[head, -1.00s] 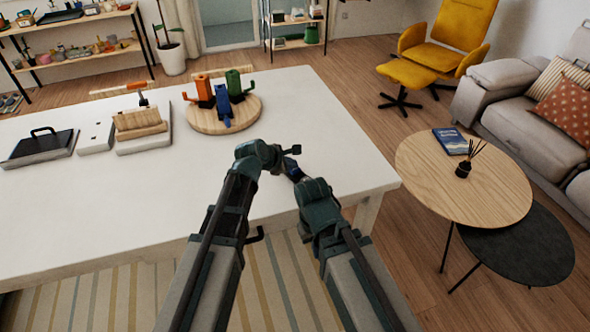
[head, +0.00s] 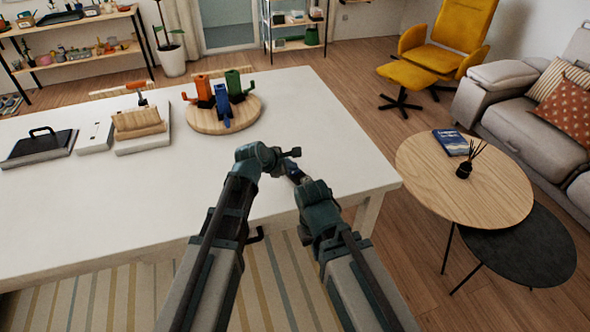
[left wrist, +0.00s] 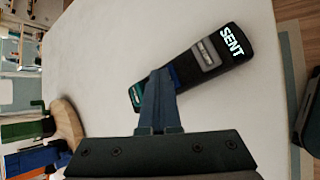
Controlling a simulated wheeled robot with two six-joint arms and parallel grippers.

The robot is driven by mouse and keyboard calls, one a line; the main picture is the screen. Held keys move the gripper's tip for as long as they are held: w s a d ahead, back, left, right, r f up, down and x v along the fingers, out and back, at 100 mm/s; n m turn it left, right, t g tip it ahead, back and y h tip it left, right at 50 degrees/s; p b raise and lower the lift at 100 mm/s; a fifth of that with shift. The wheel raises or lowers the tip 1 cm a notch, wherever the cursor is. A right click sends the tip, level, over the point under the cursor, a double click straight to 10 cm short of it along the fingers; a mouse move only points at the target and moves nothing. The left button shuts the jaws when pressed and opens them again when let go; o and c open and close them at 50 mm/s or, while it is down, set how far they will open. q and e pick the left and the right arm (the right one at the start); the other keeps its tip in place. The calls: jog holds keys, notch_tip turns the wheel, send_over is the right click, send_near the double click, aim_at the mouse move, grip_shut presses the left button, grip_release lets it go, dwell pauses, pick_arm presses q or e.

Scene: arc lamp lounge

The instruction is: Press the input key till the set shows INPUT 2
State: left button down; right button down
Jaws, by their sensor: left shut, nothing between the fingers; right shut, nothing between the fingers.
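A black remote-like handset (left wrist: 222,66) lies on the white table in the left wrist view. Its lit panel reads SENT. It has a grey key (left wrist: 206,52), a blue key partly behind my fingers, and a green patch at the far end. My left gripper (left wrist: 160,73) is shut and empty, its tips over the handset beside the blue part. I cannot tell whether they press it. In the head view, my arms mostly hide the handset. My right gripper (head: 303,182) is close by, lower in the view, its fingers hard to make out. No set's screen is visible.
The white table (head: 130,210) has clear room left of my arms. A round wooden board (head: 195,122) with orange, blue and green things stands farther back. A black-lidded item (head: 40,146) and a wooden-topped item (head: 138,122) stand at the left. A round side table (head: 430,180) stands right.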

aim_at(292, 173)
dwell(0.5)
pick_arm(q)
jog(key=shift+r+p, duration=1.15)
jog(key=shift+p, duration=0.1)
jog(key=shift+r, duration=0.1)
notch_tip(292, 173, up, 5)
jog(key=p, duration=0.5)
